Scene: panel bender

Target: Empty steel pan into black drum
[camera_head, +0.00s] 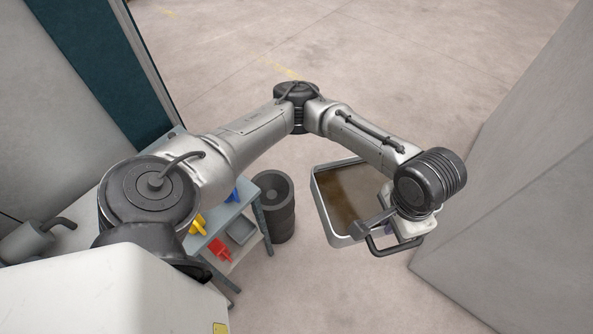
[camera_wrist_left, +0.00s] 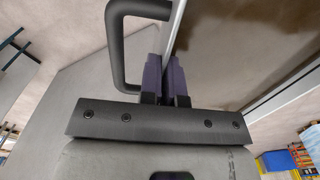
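The steel pan (camera_head: 326,217) is a rectangular tray with a pale rim and brown contents spread over its inside. My left gripper (camera_head: 372,222) is at its near right side, and the pan hangs in the air, off to the right of the drum. In the left wrist view, the purple fingers (camera_wrist_left: 166,78) are close together at the edge of the pan (camera_wrist_left: 177,22), which shows at upper right. A dark loop handle (camera_wrist_left: 120,45) is beside the fingers; I cannot tell what it is fixed to. The black drum (camera_head: 273,212) stands upright on the floor. My right gripper is out of view.
A grey shelf unit (camera_head: 238,212) with yellow, red and blue items stands just left of the drum. A large grey cabinet (camera_head: 520,200) fills the right side. Open concrete floor lies behind the pan and drum.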

